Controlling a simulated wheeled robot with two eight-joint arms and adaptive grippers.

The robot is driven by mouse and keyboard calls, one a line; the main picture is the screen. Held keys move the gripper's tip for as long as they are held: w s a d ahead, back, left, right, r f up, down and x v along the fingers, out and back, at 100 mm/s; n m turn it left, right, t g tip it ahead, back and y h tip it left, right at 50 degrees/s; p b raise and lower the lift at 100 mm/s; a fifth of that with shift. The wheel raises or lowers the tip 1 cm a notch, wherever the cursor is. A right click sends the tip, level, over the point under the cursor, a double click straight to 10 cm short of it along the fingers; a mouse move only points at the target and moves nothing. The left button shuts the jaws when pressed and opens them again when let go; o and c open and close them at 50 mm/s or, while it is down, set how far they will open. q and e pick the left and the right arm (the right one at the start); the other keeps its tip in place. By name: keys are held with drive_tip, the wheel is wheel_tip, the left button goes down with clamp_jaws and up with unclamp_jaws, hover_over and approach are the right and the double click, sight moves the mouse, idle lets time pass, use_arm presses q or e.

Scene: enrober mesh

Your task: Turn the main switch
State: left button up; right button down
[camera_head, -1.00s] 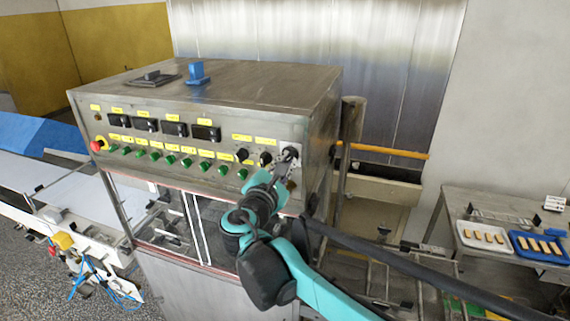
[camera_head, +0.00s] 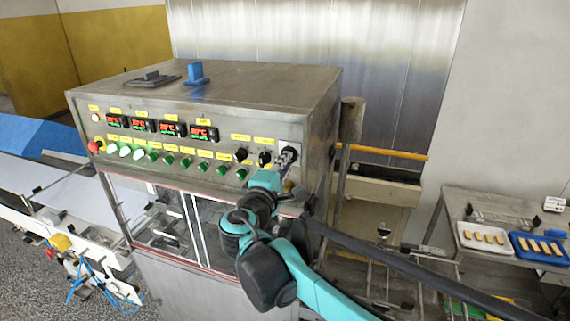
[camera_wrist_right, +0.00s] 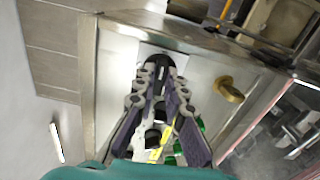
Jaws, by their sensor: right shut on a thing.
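The steel control cabinet (camera_head: 250,90) has a front panel with a row of controls. The black main switch (camera_head: 290,153) is on a pale plate at the panel's right end. My right gripper (camera_head: 284,162) is shut on the main switch and partly hides it. In the right wrist view, the gripper's fingertips (camera_wrist_right: 161,72) close around the dark switch (camera_wrist_right: 177,61). The panel's displays (camera_head: 173,129) are lit with red and green digits. Some buttons at the left of the green row (camera_head: 125,151) glow brightly. My left gripper is not in view.
Two black knobs (camera_head: 265,158) sit just left of the main switch. A red emergency button (camera_head: 95,147) is at the panel's far left. A brass-coloured knob (camera_wrist_right: 228,89) sticks out near my right gripper. A side table (camera_head: 462,205) at right holds trays.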

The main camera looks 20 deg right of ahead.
drive_tip(key=shift+m, duration=0.4)
drive_tip(key=c, duration=1.6)
unclamp_jaws()
drive_tip(key=v, duration=1.2)
